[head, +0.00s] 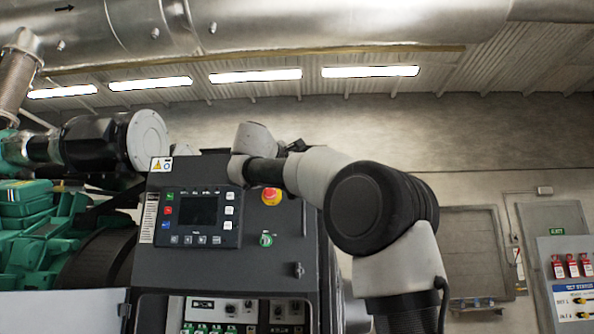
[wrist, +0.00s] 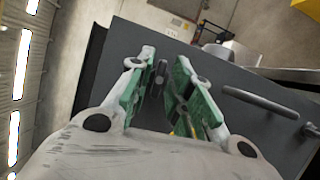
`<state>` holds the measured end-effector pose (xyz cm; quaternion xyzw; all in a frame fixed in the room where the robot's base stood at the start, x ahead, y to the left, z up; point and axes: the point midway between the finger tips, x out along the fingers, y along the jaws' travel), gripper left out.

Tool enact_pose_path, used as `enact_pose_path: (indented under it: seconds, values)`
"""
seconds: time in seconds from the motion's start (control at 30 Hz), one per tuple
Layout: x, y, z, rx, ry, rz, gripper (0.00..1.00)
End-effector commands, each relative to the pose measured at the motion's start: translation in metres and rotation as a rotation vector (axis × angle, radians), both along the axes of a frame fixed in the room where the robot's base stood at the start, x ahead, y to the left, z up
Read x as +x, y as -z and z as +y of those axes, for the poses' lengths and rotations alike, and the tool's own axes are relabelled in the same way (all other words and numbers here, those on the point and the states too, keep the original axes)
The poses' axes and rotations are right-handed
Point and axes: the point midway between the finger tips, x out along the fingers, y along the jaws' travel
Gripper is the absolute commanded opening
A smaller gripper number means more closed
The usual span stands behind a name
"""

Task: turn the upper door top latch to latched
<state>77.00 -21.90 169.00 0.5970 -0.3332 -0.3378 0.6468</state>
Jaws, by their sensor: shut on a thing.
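In the wrist view my gripper (wrist: 165,60) has its two green-padded fingers around a small dark latch (wrist: 161,76) on a dark grey door panel (wrist: 228,76). It is shut on this latch, which lies close to the left finger. The latch's exact angle is hard to tell, as the fingers partly cover it. In the head view my arm reaches left across the top of the grey control cabinet (head: 160,262). My gripper's fingertips and the held latch cannot be made out there.
A long dark handle (wrist: 258,100) sits on the panel to the right of the fingers. On the cabinet front are a display (head: 198,211), a red stop button (head: 271,196) and a small dark latch (head: 299,270). Green machinery (head: 40,215) stands at left.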

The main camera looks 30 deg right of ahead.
Motion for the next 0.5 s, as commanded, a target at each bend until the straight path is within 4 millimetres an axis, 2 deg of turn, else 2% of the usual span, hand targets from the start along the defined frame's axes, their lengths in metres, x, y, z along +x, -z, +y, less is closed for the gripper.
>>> enact_pose_path:
  seconds: [0.5]
  values:
    - [-0.0004, 0.0006, -0.001, 0.074, 0.003, -0.047, 0.0]
